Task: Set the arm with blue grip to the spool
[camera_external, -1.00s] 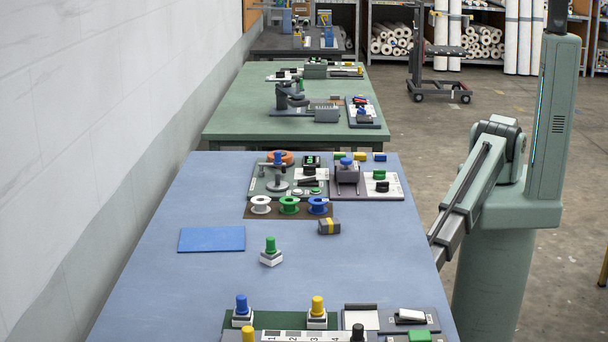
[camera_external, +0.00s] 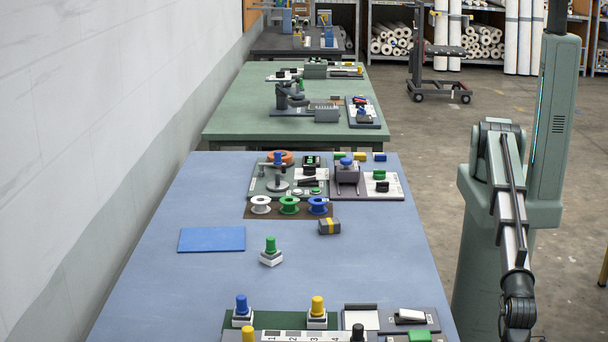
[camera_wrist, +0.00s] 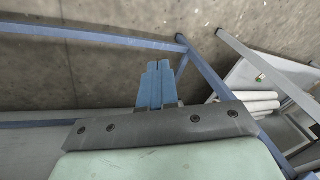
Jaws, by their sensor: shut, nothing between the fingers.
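The arm with the blue grip (camera_external: 278,158) stands on a grey-green board (camera_external: 259,188) at the far part of the blue table. An orange disc (camera_external: 287,156) lies just behind it. The markings it can point to are too small to read. A white spool (camera_external: 261,204), a green spool (camera_external: 289,205) and a blue spool (camera_external: 318,205) stand in a row on a brown mat (camera_external: 247,211) in front of the board. My gripper (camera_wrist: 157,82) shows in the wrist view with its blue fingers together and empty, far from the board, with concrete floor beyond.
A block with a blue knob (camera_external: 346,172) stands right of the board. A yellow-striped block (camera_external: 329,227), a green-knobbed block (camera_external: 271,252) and a blue mat (camera_external: 212,239) lie nearer. Knobbed blocks and a numbered strip (camera_external: 300,336) fill the near edge. The table's middle is mostly clear.

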